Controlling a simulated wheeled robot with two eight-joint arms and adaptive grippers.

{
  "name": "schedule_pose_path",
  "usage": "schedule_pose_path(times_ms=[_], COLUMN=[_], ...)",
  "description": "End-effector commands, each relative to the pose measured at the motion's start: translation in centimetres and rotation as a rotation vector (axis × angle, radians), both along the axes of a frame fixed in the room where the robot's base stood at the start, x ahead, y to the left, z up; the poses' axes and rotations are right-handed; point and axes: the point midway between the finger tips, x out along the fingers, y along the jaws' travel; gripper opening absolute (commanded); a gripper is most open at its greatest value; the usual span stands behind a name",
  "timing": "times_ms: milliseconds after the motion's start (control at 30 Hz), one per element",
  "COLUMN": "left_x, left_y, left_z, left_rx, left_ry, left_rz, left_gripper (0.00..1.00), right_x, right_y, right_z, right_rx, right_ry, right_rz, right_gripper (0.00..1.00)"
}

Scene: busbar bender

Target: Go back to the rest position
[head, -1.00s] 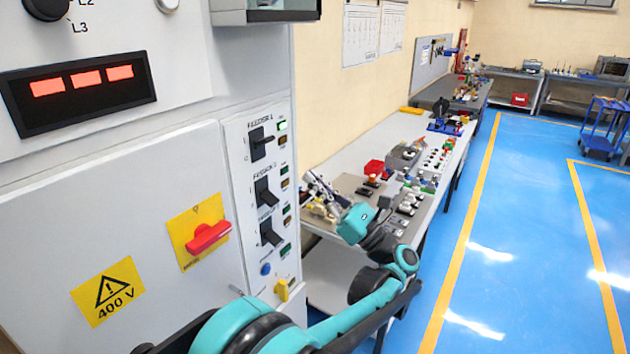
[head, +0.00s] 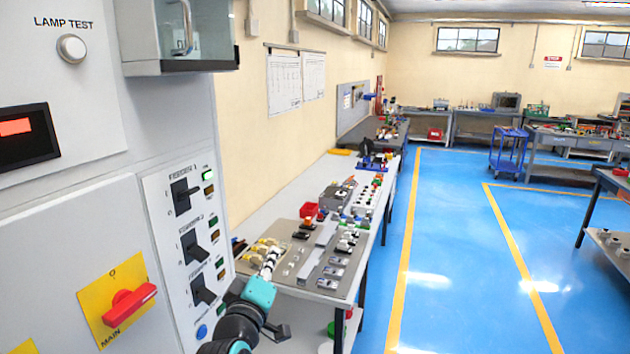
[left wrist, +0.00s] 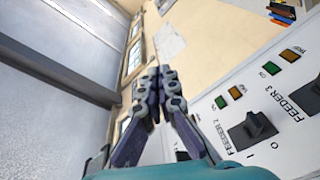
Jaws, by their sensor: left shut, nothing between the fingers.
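My left gripper (head: 272,258) shows at the lower middle of the head view, at the end of my teal and black arm. Its fingers stand between the grey cabinet and the near end of the workbench in the picture. In the left wrist view the two fingers (left wrist: 157,92) meet at their tips with nothing between them. The cabinet panel (left wrist: 240,125) with feeder switches is right of the fingers there, apart from them. My right gripper is not in either view.
The grey cabinet (head: 60,230) fills the left, with a red main switch (head: 129,305) and several black feeder switches (head: 195,245). The long workbench (head: 290,210) holds small parts. A blue cart (head: 508,152) stands far off.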

Motion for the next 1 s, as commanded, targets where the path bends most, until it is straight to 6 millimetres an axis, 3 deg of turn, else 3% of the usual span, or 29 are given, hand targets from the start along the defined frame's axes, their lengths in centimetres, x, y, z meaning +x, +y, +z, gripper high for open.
schedule_pose_path(times_ms=[33,200,300,400,500,600,1000], left_x=[-2.3,-10.1,-14.8,-18.7,-21.4,-22.8,-23.0], left_y=[0.7,3.2,5.1,6.7,7.8,8.4,8.5], left_z=[-3.5,-14.4,-19.4,-23.1,-25.3,-26.4,-26.5], left_rx=[0.136,0.551,0.727,0.85,0.925,0.961,0.966], left_ry=[0.098,0.416,0.576,0.702,0.786,0.83,0.835], left_rz=[-0.02,-0.125,-0.19,-0.249,-0.293,-0.316,-0.32], left_gripper=[0.0,0.0,0.0,0.0,0.0,0.0,0.0], right_x=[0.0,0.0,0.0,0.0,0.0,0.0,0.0], right_y=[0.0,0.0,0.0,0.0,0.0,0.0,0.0], right_z=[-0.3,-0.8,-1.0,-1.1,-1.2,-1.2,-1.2], right_rx=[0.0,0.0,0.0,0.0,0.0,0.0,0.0], right_ry=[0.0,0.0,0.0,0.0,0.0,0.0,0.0], right_rz=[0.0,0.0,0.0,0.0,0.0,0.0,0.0], right_gripper=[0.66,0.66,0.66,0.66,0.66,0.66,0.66])
